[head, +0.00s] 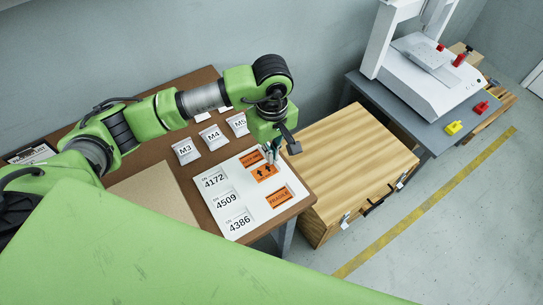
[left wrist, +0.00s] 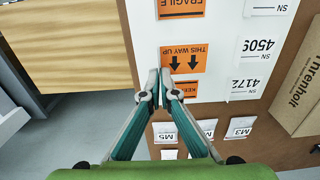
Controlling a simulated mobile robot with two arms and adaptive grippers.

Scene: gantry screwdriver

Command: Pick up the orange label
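Three orange labels lie on a white sheet (head: 208,196) on the brown table. One bears two arrows and "THIS WAY UP" (head: 264,173); it also shows in the left wrist view (left wrist: 185,59). A "FRAGILE" label (head: 279,197) lies toward the front, also at the top of the left wrist view (left wrist: 181,8). A third label (head: 250,159), starting "KEEP", is partly hidden by a finger in the left wrist view (left wrist: 184,88). My left gripper (head: 271,158) points down over the arrow and "KEEP" labels. Its fingertips (left wrist: 159,76) are together with nothing visible between them. My right gripper is out of view.
White number labels (head: 226,200) share the sheet. Bags marked M3 (head: 186,151), M4 and M5 lie behind it. A cardboard box (head: 150,196) is at the left. A wooden crate (head: 352,160) stands right of the table, with a grey bench (head: 400,108) beyond.

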